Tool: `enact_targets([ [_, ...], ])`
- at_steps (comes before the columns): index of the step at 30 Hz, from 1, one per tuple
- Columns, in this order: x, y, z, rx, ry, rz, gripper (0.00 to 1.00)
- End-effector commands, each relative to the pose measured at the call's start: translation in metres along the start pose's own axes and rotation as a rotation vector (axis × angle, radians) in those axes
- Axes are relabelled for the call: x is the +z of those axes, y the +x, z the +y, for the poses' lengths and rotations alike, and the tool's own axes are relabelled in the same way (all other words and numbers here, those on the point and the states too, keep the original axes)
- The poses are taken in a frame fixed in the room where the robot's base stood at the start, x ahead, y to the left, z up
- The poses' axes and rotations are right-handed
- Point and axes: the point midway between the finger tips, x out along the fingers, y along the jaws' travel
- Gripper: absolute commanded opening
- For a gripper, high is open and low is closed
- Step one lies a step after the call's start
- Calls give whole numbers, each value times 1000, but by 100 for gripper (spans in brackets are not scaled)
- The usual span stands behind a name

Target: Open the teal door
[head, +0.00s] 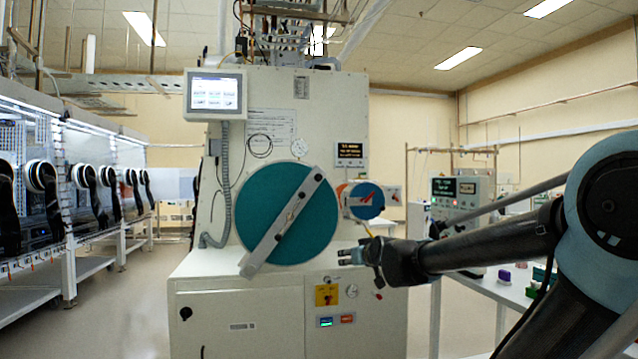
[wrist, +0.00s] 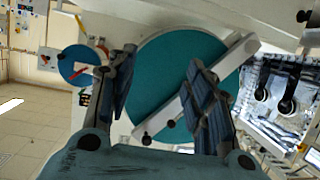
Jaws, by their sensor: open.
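The teal door (head: 268,205) is a large round disc on the front of a white cabinet (head: 340,110). It sits flat against the cabinet and looks shut. A pale grey bar (head: 290,215) crosses it diagonally, from upper right to lower left. My gripper (head: 352,254) is in front of the cabinet, to the right of the disc's lower part, pointing left. In the wrist view my gripper (wrist: 165,88) is open and empty, with the teal door (wrist: 175,75) beyond its fingers. The bar (wrist: 195,85) shows partly behind one finger. The gripper appears apart from both.
A smaller blue round door (head: 366,201) is just right of the teal one. A screen (head: 215,92) hangs at the cabinet's upper left. A white ledge (head: 205,268) juts out below. Gloveboxes (head: 75,185) line the left; a bench (head: 510,290) stands at right. The left aisle floor is clear.

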Motion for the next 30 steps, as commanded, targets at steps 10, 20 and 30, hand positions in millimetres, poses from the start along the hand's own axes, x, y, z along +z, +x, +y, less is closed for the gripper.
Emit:
enact_targets([
  [10,-168,43,-35,35,-6,527,47],
  [20,-212,46,-43,76,11,687,47],
  [30,-241,82,-39,76,11,686,47],
])
